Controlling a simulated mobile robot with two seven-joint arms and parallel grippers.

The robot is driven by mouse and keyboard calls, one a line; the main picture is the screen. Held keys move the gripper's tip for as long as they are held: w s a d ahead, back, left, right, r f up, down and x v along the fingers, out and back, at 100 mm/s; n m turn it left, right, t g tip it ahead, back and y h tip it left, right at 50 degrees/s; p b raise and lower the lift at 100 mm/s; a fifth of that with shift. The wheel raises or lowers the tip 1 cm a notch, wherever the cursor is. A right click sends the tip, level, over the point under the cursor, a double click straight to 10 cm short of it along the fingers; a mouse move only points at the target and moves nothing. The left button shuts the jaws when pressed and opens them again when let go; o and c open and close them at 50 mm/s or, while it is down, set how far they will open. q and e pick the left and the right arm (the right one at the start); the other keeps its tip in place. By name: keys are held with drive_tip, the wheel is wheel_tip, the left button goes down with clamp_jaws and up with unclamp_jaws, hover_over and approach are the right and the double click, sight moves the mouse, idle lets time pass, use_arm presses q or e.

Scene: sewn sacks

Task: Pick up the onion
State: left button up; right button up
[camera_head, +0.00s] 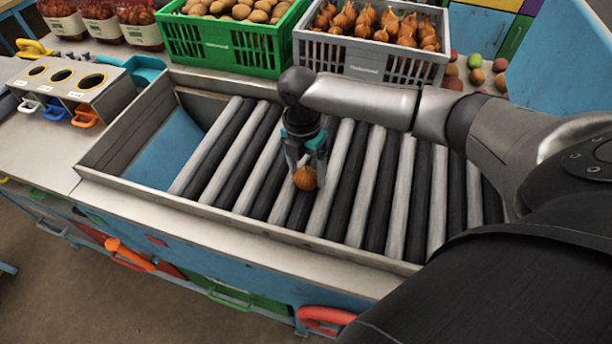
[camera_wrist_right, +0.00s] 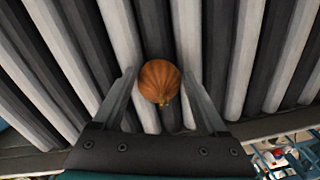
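A round orange-brown onion (camera_head: 305,178) lies on the roller conveyor (camera_head: 350,170), near its front side. My right gripper (camera_head: 306,165) points down over it with its fingers on either side. In the right wrist view the onion (camera_wrist_right: 160,83) sits between the two fingertips of the gripper (camera_wrist_right: 160,85), with a gap visible on each side. The gripper is open and the onion appears to rest on the rollers. My left gripper is not in view.
A grey crate of onions (camera_head: 372,62) and a green crate of potatoes (camera_head: 228,45) stand behind the conveyor. A box with three round holes (camera_head: 75,82) is at the left. The conveyor's metal rim (camera_head: 250,228) runs along the front.

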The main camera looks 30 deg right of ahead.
drive_tip(key=c, duration=1)
